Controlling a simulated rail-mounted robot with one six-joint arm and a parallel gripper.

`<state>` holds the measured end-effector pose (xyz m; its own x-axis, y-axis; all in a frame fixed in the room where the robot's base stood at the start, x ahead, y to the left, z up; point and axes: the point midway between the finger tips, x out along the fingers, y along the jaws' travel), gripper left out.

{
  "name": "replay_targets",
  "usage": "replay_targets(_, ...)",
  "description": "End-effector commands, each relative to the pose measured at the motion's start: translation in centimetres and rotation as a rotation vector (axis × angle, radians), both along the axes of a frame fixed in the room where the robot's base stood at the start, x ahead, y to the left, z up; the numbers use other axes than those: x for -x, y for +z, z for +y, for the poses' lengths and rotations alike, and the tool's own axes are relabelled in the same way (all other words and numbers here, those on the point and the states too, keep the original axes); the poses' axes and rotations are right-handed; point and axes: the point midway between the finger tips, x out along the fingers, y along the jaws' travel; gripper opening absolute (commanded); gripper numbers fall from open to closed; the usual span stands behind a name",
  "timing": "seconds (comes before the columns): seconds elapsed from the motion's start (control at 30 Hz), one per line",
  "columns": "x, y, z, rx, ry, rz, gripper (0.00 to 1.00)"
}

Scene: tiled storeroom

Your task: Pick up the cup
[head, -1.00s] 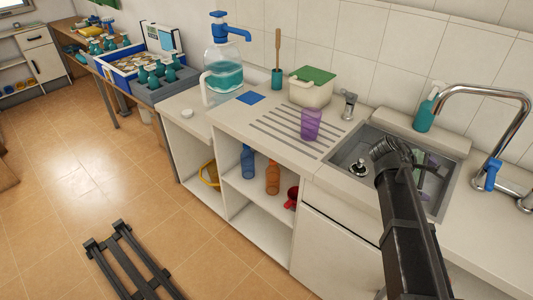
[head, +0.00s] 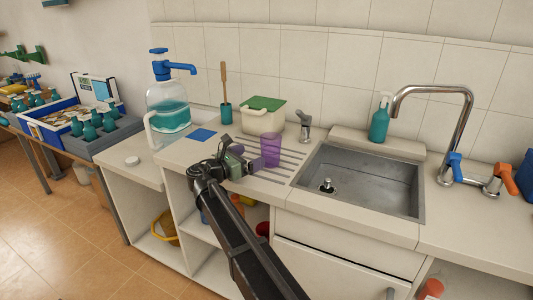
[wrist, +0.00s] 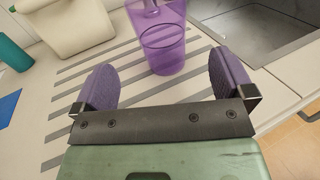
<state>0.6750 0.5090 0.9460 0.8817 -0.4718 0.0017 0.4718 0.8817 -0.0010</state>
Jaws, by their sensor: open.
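A purple see-through cup (head: 270,150) stands upright on the ribbed drainboard, left of the sink. In the wrist view the cup (wrist: 163,48) is ahead, between the lines of the two purple-padded fingers. My gripper (head: 246,158) is open and empty, just left of and in front of the cup in the head view. The finger pads show at both sides in the wrist view, clear of the cup. The gripper body hides part of the drainboard in the head view.
A white box with a green lid (head: 262,115) stands behind the cup. The sink (head: 365,180) with its tall faucet (head: 467,120) is to the right. A water jug (head: 168,105) and a teal holder (head: 226,114) stand left.

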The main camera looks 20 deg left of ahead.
Motion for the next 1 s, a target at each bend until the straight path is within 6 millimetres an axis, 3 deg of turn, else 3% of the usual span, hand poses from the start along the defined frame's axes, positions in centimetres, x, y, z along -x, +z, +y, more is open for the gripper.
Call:
replay_targets(0.2,-3.6,0.0,-1.9,-0.001,-0.001,0.000,1.00)
replay_targets(0.4,-4.4,-0.1,-2.4,-0.001,-0.001,0.000,1.00)
replay_targets(0.63,-8.0,-0.3,-4.3,-0.002,-0.001,0.000,1.00)
replay_targets(0.87,-8.4,-0.3,-4.5,-0.002,0.001,-0.001,1.00)
replay_targets(1.0,-8.4,-0.3,-4.5,-0.002,0.001,-0.001,0.80)
